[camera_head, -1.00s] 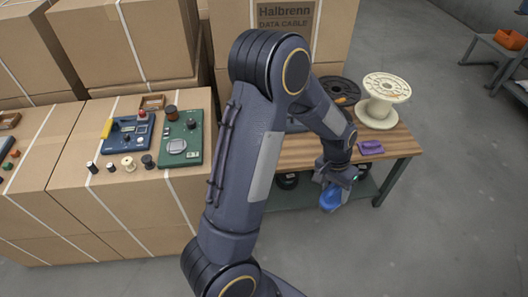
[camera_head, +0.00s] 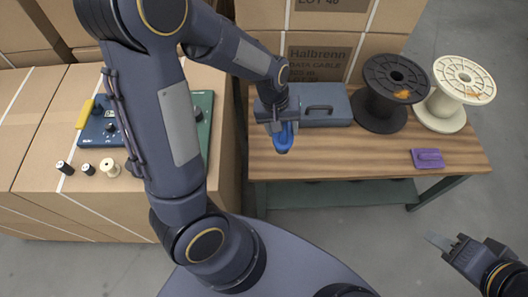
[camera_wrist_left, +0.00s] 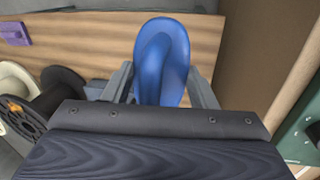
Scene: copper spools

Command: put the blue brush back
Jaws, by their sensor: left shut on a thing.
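My left gripper (camera_head: 280,124) is shut on the blue brush (camera_head: 284,141) and holds it over the left part of the wooden workbench (camera_head: 340,160). The blue brush hangs below the fingers in the head view. In the left wrist view the blue brush (camera_wrist_left: 162,62) sits between both fingers, its rounded blue side showing; its bristles cannot be made out. My right gripper (camera_head: 440,242) is at the lower right, in front of the bench and apart from everything; its finger gap cannot be made out.
A grey-blue case (camera_head: 325,106) with a handle stands behind the left gripper. A black spool (camera_head: 388,90) and a cream spool (camera_head: 450,92) stand at the back right. A purple item (camera_head: 428,158) lies at the bench's right. Cardboard boxes (camera_head: 45,110) stand left. The bench's front middle is clear.

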